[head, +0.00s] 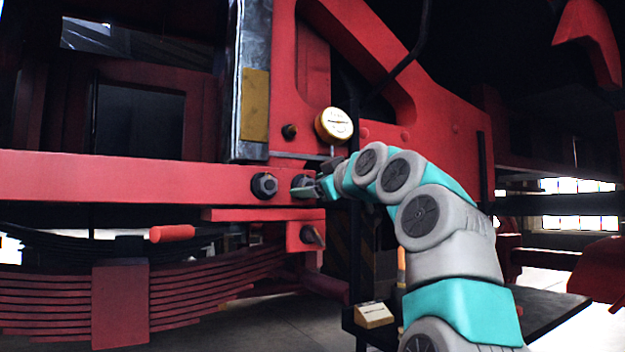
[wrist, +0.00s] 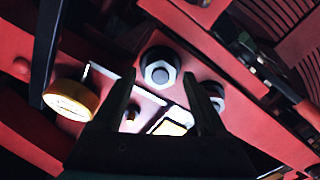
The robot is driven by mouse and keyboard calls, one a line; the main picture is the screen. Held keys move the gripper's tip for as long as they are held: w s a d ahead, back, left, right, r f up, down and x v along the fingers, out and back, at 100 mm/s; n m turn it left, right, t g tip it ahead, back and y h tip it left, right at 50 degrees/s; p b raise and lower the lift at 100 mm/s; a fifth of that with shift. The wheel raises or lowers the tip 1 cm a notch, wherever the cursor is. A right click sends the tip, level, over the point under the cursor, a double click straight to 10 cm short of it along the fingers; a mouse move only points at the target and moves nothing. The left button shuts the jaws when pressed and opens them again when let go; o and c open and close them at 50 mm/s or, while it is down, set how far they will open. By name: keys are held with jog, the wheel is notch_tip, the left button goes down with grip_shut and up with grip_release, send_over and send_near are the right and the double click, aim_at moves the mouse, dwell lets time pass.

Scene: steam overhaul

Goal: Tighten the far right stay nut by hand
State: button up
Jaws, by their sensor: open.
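The right stay nut (head: 301,181) is a dark hex nut on the right end of the red beam, partly hidden by my gripper (head: 308,191). A second dark hex nut (head: 264,186) sits to its left on the same beam. In the wrist view a hex nut with a pale round stud end (wrist: 159,72) lies between the two dark fingertips of my gripper (wrist: 159,75), and appears to be the right one. My gripper is open and empty. Whether the fingers touch the nut cannot be told. The other nut (wrist: 216,98) shows partly behind the right finger.
A brass-rimmed round gauge (head: 334,125) is above and right of the nuts, close to my arm. The red beam (head: 130,178) runs left. Below are a leaf spring (head: 120,300), a pointed bolt (head: 312,236) and a small yellowish box (head: 374,315) on a dark shelf.

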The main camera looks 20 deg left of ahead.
jog(key=shift+c, duration=0.2)
grip_shut()
dwell(0.4)
jog(key=shift+d+r+m+p, duration=0.1)
jog(key=shift+m+p, duration=0.35)
jog(key=shift+m, duration=1.55)
jog(key=shift+w+f+m+p, duration=0.1)
jog(key=shift+m+p, duration=0.1)
jog(key=shift+m, duration=3.2)
jog(key=shift+w+f+m+p, duration=0.1)
jog(key=shift+m+p, duration=0.1)
jog(key=shift+m, duration=3.2)
jog(key=shift+d, duration=0.1)
